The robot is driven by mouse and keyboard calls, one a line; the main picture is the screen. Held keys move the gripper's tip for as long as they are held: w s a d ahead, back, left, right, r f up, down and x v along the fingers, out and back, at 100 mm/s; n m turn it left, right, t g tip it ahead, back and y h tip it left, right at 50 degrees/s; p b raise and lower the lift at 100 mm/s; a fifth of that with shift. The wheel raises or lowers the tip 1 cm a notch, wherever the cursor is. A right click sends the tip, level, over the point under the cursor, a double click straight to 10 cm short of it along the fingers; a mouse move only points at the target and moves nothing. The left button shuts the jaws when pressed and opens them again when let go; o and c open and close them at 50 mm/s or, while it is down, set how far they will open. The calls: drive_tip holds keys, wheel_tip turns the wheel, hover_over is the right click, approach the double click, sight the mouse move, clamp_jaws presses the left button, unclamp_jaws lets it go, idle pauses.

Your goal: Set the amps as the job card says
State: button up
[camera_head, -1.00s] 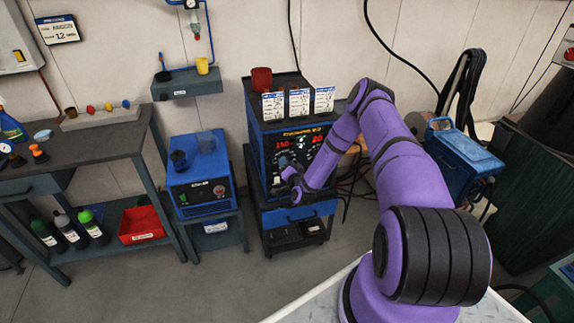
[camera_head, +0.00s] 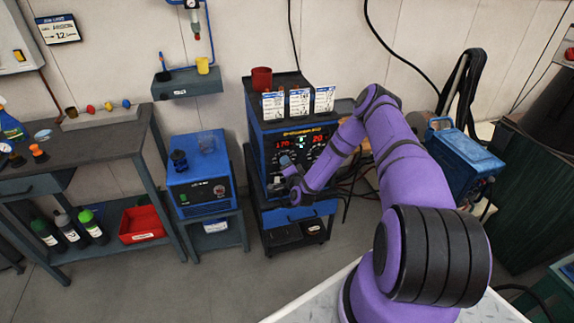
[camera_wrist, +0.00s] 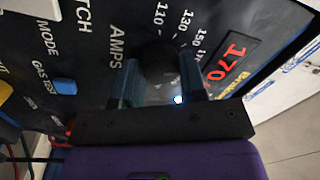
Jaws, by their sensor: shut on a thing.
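The blue and black welding machine (camera_head: 262,150) stands on a cart, with two red displays on its dark front panel. Its left display (camera_head: 283,144) reads 170, which also shows in the wrist view (camera_wrist: 224,62). My gripper (camera_head: 286,163) is at the front panel. In the wrist view my gripper (camera_wrist: 163,82) is shut on the dark round amps knob (camera_wrist: 160,65), beside the AMPS lettering and a printed scale. The knob is partly hidden between the fingers. Three white job cards (camera_head: 299,102) hang along the machine's top front edge; their writing is too small to read.
A red cup (camera_head: 262,78) stands on top of the machine. A smaller blue unit (camera_head: 199,175) is on a stand to the left. A blue switch (camera_wrist: 65,86) sits near the MODE and GAS lettering. A blue box (camera_head: 462,160) stands at right.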

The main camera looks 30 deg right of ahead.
drive_tip(key=o, duration=0.9)
drive_tip(key=v, duration=1)
drive_tip(key=shift+s+a, duration=0.15)
drive_tip(key=shift+s, duration=0.25)
